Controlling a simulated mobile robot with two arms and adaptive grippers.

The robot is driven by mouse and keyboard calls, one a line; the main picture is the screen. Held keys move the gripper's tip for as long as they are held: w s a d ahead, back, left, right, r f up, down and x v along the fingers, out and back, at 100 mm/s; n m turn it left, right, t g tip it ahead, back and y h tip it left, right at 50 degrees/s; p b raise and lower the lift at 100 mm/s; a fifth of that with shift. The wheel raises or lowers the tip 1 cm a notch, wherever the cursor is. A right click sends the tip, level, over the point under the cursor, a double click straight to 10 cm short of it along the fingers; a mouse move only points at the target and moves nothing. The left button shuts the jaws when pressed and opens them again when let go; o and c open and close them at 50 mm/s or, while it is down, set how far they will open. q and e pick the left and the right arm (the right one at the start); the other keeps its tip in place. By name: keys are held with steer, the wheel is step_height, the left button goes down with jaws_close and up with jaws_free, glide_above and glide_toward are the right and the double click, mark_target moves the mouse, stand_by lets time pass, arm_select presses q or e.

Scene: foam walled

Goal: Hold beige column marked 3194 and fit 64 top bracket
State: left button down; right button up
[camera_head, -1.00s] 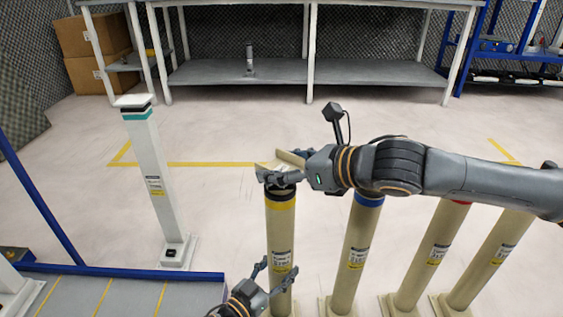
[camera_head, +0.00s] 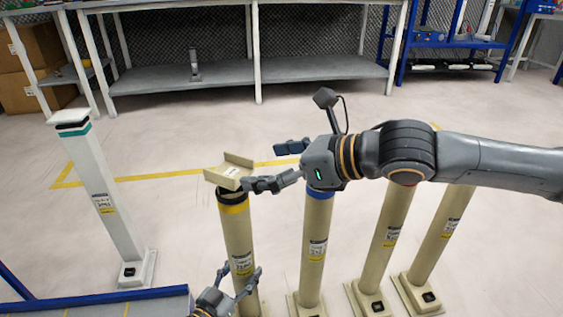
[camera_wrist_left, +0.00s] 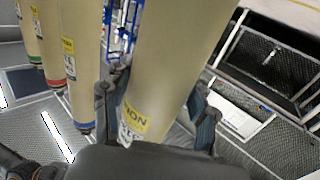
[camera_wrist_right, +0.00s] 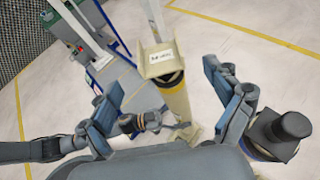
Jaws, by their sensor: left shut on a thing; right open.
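The beige column (camera_head: 238,233) with a black and yellow band at its top stands upright at the left end of the beige row; its label is too small to read. The beige channel-shaped top bracket (camera_head: 231,168) sits on the column's top, its open side up; it also shows in the right wrist view (camera_wrist_right: 158,62), with a small blurred label. My left gripper (camera_head: 240,279) is shut around the column's lower part, as the left wrist view of the column (camera_wrist_left: 182,62) shows. My right gripper (camera_head: 263,167) is open just right of the bracket, its near finger close to the bracket's edge.
A beige column with a blue band (camera_head: 315,235) stands close on the right, with more beyond it. A white column with a teal band (camera_head: 100,185) stands apart at left. Grey shelving (camera_head: 225,80) and a blue rack (camera_head: 450,50) are behind, across open floor.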

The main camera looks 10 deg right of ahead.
steer(key=shift+v, duration=1.7)
arm_select(q)
steer(key=shift+c, duration=1.6)
jaws_free()
